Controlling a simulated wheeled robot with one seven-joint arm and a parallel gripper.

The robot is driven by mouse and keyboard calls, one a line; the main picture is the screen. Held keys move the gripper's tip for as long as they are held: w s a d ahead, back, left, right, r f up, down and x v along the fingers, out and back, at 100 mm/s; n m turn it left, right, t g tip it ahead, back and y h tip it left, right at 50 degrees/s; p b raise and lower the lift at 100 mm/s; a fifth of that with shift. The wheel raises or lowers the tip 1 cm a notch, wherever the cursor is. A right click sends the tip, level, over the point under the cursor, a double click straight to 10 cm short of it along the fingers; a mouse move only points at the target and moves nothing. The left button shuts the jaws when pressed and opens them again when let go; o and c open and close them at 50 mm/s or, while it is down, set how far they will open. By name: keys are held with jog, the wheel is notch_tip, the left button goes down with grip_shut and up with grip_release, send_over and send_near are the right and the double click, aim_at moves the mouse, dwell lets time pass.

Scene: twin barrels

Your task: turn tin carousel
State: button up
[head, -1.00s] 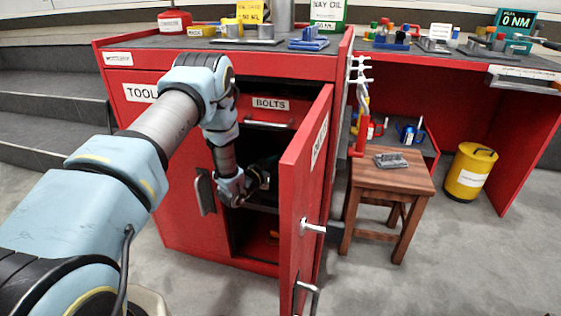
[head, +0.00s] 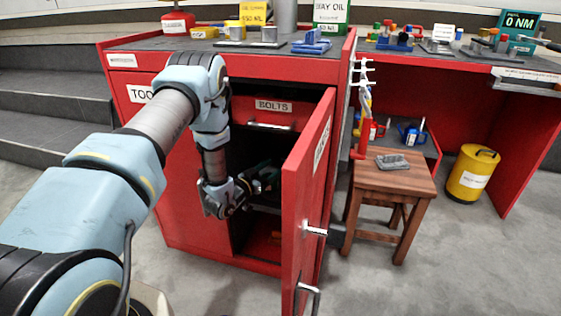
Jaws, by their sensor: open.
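My gripper (head: 270,176) is at the end of the bent-down arm, in the opening of the red cabinet (head: 205,262), below the drawer labelled BOLTS (head: 273,106). Its dark fingers point right into the dim interior. It is open, and I see nothing between the fingers. I cannot make out a tin carousel in the cabinet. The inside is dark and partly hidden by my wrist and the open door. A dark shelf (head: 266,209) shows just below my gripper.
The red cabinet door (head: 308,190) stands open on the right, close to my gripper. A wooden stool (head: 408,180) with a grey part on it stands beyond the door. A yellow canister (head: 471,173) is on the floor at right. The floor in front is clear.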

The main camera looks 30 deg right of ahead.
aim_at(284, 159)
jog(key=shift+p+v, duration=0.35)
jog(key=shift+v, duration=2.4)
jog(key=s+d+n+t+y+p, duration=0.1)
jog(key=t+p, duration=0.1)
jog(key=p, duration=0.1)
jog(key=s+d+r+n+t+y+p, duration=0.1)
jog(key=d+n+t+p, duration=0.1)
jog(key=p, duration=0.1)
jog(key=shift+s+d+t+y, duration=0.1)
jog(key=shift+s+t+y, duration=0.05)
jog(key=shift+t+y, duration=0.2)
jog(key=shift+s+d+n+t+y+p, duration=0.15)
jog(key=shift+d+n+t+y+p, duration=0.25)
jog(key=shift+n+y, duration=0.35)
jog(key=b+x, duration=0.1)
jog(key=x, duration=0.9)
jog(key=shift+w+d+f+b, duration=0.1)
jog(key=shift+w+d+b, duration=0.15)
jog(key=shift+b, duration=0.15)
grip_shut()
